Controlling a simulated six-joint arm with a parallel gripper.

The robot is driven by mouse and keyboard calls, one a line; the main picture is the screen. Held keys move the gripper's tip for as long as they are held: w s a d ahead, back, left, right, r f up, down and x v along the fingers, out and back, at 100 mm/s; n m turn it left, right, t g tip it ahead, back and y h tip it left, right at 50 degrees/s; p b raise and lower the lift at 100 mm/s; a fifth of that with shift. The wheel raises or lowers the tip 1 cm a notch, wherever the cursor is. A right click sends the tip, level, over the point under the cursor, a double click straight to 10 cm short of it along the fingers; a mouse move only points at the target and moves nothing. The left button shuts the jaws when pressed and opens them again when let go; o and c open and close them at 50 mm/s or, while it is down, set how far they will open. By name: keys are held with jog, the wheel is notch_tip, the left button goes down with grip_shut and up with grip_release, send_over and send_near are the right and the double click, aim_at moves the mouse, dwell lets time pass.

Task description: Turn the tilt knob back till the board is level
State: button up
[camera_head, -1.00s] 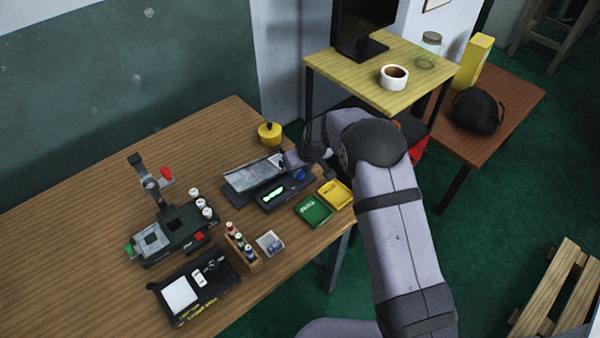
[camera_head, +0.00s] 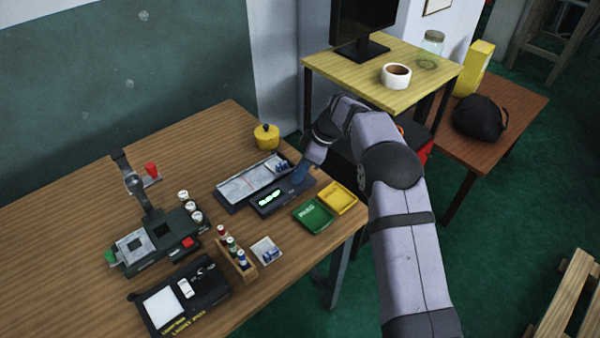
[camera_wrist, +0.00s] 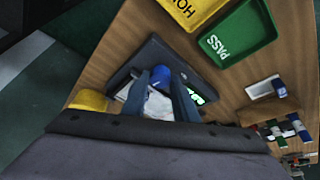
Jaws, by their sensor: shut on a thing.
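The light grey board (camera_head: 248,182) lies along the dark tilt unit at the table's back right and looks about level with its base. Beside it is a dark panel with a lit green display (camera_head: 269,198). My gripper (camera_head: 300,176) reaches down at the panel's right end. In the wrist view the blue tilt knob (camera_wrist: 160,77) sits between the fingertips of my gripper (camera_wrist: 160,80), which is shut on it. The board's pale surface (camera_wrist: 150,104) shows between the fingers. In the head view my gripper mostly hides the knob.
A green tray (camera_head: 313,216) and a yellow tray (camera_head: 337,198) lie close in front of the unit. A yellow pot (camera_head: 266,137) stands behind it. A bottle rack (camera_head: 237,260) and a microscope-like device (camera_head: 150,240) are to the left.

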jog(key=shift+n+g, duration=0.4)
jog(key=shift+n, duration=0.5)
jog(key=o, duration=1)
jog(key=shift+w+d+r, duration=0.1)
jog(key=v, duration=0.7)
jog(key=shift+r, duration=0.1)
